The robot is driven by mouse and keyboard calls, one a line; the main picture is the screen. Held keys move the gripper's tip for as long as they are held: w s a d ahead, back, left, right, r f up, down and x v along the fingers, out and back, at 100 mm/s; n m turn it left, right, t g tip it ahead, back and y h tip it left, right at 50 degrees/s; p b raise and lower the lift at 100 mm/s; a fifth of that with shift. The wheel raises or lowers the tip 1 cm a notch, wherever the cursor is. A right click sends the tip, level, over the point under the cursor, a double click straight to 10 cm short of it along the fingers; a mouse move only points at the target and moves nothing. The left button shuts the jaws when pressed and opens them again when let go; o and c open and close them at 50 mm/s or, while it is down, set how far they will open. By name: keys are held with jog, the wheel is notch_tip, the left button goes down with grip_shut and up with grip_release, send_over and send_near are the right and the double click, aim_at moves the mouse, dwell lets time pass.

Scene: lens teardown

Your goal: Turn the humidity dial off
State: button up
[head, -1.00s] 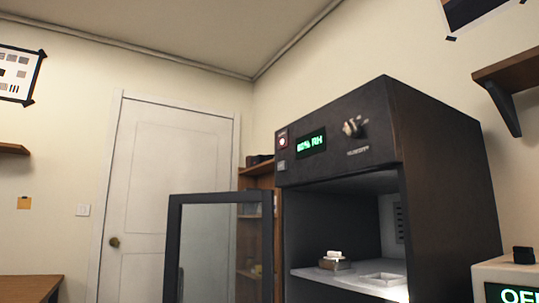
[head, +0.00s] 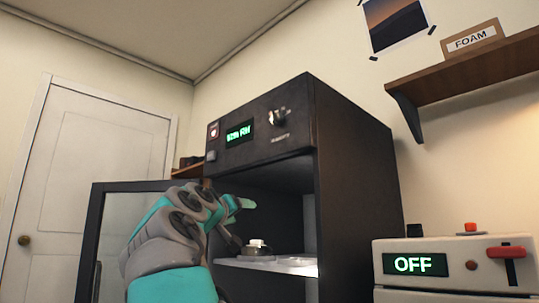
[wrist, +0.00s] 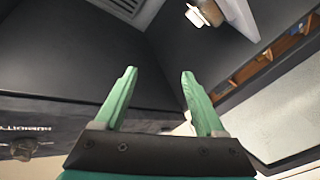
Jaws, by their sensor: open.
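The humidity dial (head: 277,117) is a metallic knob at the upper right of the dark cabinet's front panel, with a label below it. A green-lit RH display (head: 240,133) is to its left; its digits are blurred. My gripper (head: 244,205) is below and left of the dial, in front of the cabinet's opening, and apart from the dial. In the wrist view my gripper (wrist: 158,73) shows two green fingers spread apart with nothing between them. The dial (wrist: 22,150) shows at the lower left there, outside the fingers, beside the "HUMIDITY" lettering.
The cabinet (head: 355,170) has its glass door (head: 97,235) swung open to the left. Inside, a shelf (head: 285,268) bears a small white-topped item (head: 257,247). A box with an "OFF" display (head: 415,264) stands at right, under a wall shelf (head: 460,75).

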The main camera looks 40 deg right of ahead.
jog(key=s+a+r+m+h+b, duration=0.1)
jog(key=s+r+m+h+b, duration=0.25)
jog(key=r, duration=0.65)
jog(key=m+g+h, duration=0.4)
jog(key=m+h, duration=0.1)
jog(key=h, duration=0.2)
send_near(272, 122)
jog(key=x, duration=0.2)
jog(key=p+x, duration=0.5)
jog(key=x, duration=0.2)
jog(key=shift+a+r, duration=0.1)
jog(key=shift+r, duration=0.05)
jog(key=shift+w+d+r+y, duration=0.1)
jog(key=shift+d+r+y, duration=0.15)
jog(key=shift+d, duration=0.15)
jog(key=shift+f, duration=0.1)
jog(key=shift+c, duration=0.4)
grip_shut()
